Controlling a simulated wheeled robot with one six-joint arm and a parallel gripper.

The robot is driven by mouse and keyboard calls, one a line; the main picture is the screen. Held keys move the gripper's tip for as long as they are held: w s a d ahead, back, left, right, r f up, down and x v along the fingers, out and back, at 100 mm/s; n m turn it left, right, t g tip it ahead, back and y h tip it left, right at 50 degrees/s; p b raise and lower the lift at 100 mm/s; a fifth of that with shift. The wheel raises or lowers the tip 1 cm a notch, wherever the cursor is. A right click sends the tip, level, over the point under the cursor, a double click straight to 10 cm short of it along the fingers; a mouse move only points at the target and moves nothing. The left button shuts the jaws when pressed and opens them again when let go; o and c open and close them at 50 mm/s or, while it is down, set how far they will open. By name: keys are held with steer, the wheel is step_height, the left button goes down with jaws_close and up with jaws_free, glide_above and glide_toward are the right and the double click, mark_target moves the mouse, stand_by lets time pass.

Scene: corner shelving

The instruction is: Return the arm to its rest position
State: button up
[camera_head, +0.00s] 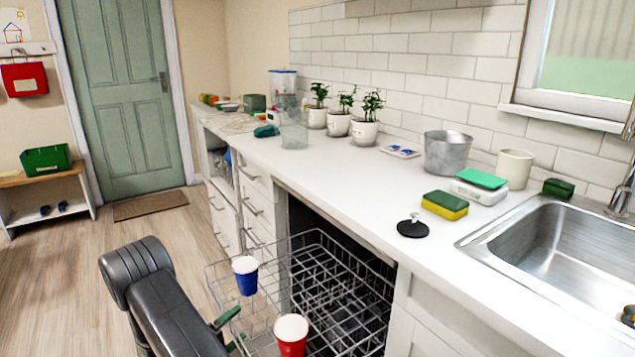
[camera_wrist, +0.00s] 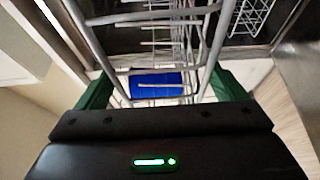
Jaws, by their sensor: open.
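My arm (camera_head: 155,295) reaches forward from the bottom of the head view, over the floor beside the pulled-out dishwasher rack (camera_head: 330,245). My gripper (camera_head: 231,330) is at the rack's near left side, partly hidden by the arm. In the wrist view its green fingers (camera_wrist: 163,88) are spread apart with nothing held between them. A blue cup (camera_head: 246,280) with a white top sits at the rack's left part; its blue side (camera_wrist: 157,84) shows beyond the wires in the wrist view. A red cup (camera_head: 291,340) with a white top is at the rack's near edge.
The white counter (camera_head: 370,190) runs along the right with a metal bucket (camera_head: 447,153), a sponge (camera_head: 444,205), potted plants (camera_head: 364,125) and a sink (camera_head: 570,250). The rack wires are close to my fingers. The wood floor (camera_head: 60,280) at left is clear.

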mark_target(246, 332)
steer(key=shift+w+d, duration=0.45)
steer(key=shift+d, duration=0.2)
steer(key=shift+w+d, duration=0.45)
steer(key=shift+d, duration=0.2)
steer(key=shift+a, duration=0.1)
